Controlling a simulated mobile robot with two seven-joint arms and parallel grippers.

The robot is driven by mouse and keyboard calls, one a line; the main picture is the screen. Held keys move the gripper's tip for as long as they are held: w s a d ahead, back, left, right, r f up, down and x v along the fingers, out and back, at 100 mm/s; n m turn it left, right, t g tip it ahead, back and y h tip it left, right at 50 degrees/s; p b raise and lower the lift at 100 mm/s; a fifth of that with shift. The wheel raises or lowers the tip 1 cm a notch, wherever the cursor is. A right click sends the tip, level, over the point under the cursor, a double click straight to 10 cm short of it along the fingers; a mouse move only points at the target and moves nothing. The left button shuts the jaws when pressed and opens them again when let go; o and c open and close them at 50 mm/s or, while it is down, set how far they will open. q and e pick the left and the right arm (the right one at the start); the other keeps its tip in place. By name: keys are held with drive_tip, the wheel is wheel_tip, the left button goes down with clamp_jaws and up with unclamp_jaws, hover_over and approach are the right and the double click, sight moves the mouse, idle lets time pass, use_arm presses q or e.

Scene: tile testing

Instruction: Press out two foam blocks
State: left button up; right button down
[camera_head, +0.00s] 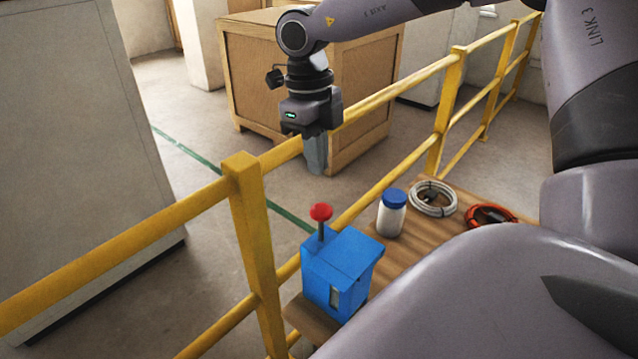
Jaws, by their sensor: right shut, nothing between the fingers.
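A blue box-shaped device (335,262) stands on the near left end of the wooden table. A dark stem topped by a red round knob (321,212) rises from its top, and a small slot shows in its front. My right gripper (316,172) points down above the red knob, apart from it. Its fingers are shut with nothing between them. No foam blocks can be made out; whether any lie inside the device is hidden. My left gripper is not in view.
A white bottle with a blue cap (392,214), a white cable coil (433,199) and an orange coil (489,216) lie along the table (425,240). A yellow railing (258,255) runs beside the table. A wooden crate (365,110) stands behind it. My arm hides the table's near right part.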

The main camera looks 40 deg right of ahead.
sight(322, 207)
drive_tip(key=shift+s+f+b, duration=0.15)
drive_tip(key=shift+f+b, duration=0.6)
drive_tip(key=shift+f, duration=0.75)
drive_tip(key=shift+s+f+b, duration=0.1)
drive_tip(key=shift+f+b, duration=0.6)
drive_tip(key=shift+f, duration=1.3)
